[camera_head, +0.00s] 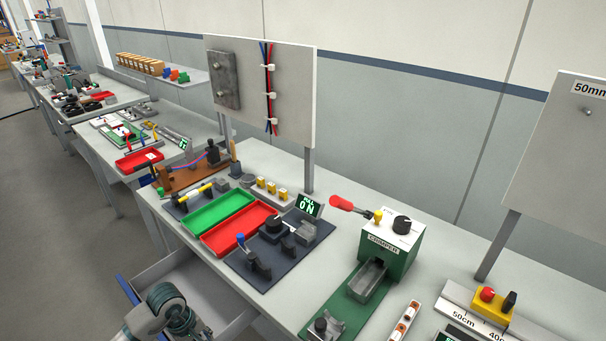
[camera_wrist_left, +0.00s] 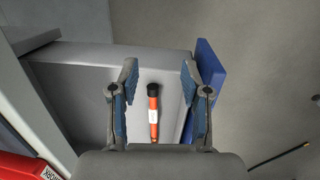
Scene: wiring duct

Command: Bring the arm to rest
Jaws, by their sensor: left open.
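My left arm (camera_head: 168,310) shows at the bottom left of the head view, beside an open drawer under the bench; its fingers cannot be made out there. In the left wrist view my left gripper (camera_wrist_left: 158,78) is open, with its two blue-padded fingers spread and nothing between them. Beyond the fingers, an orange tool with a black end and a white label (camera_wrist_left: 153,115) lies in the grey drawer (camera_wrist_left: 75,75). It appears apart from both fingers. My right gripper is in neither view.
The drawer's blue front (camera_wrist_left: 212,90) stands right of the fingers; the drawer (camera_head: 195,275) juts out from the bench. On the bench are a green tray (camera_head: 218,212), a red tray (camera_head: 240,228), a dark fixture plate (camera_head: 285,262) and a green crimper (camera_head: 395,245). Floor left is clear.

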